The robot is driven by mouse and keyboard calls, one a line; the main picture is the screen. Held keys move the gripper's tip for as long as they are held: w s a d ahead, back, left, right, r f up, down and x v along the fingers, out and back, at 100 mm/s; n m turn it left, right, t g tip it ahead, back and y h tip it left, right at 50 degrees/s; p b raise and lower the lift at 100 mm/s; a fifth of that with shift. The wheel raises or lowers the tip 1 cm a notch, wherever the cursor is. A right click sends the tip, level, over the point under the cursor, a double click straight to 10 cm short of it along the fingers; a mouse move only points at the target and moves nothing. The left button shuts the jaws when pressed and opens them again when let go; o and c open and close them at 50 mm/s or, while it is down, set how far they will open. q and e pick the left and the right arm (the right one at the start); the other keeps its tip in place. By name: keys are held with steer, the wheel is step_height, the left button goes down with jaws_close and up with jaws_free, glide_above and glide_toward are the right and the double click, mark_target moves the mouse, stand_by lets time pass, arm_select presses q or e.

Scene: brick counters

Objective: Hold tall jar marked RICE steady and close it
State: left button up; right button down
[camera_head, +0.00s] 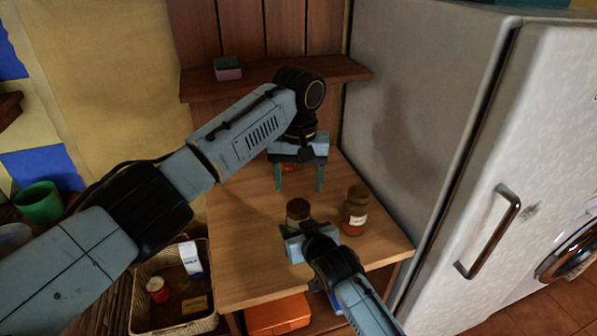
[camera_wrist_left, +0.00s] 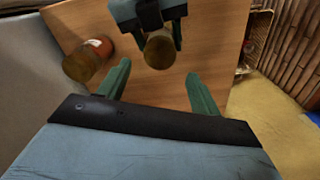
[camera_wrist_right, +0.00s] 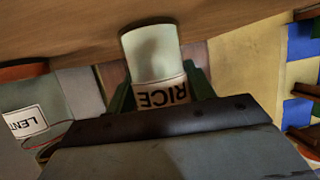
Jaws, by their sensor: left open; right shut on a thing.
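The RICE jar (camera_head: 298,211) stands on the wooden counter (camera_head: 245,255). My right gripper (camera_head: 297,232) is shut around it; the label reads upside down in the right wrist view (camera_wrist_right: 158,90). Its round brownish top faces up in the left wrist view (camera_wrist_left: 160,50); I cannot tell if that is a lid. My left gripper (camera_head: 299,188) is open and empty, above the counter behind the jar. Its two green fingers show apart in the left wrist view (camera_wrist_left: 155,78), with the jar beyond them.
A second jar (camera_head: 356,210) with a brown top stands close to the right; its label begins LENT in the right wrist view (camera_wrist_right: 25,122). A small reddish thing (camera_head: 289,167) is partly hidden behind my left gripper. A wicker basket (camera_head: 145,326) stands at the left, the fridge (camera_head: 440,100) at the right.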

mark_target(298, 206)
arm_select(q)
step_height(298, 206, down, 6)
steer(key=shift+f, duration=0.1)
stand_by(0.4)
steer(key=c, duration=1)
steer(key=m, duration=0.3)
steer(key=shift+m, duration=0.3)
steer(key=o, duration=1.1)
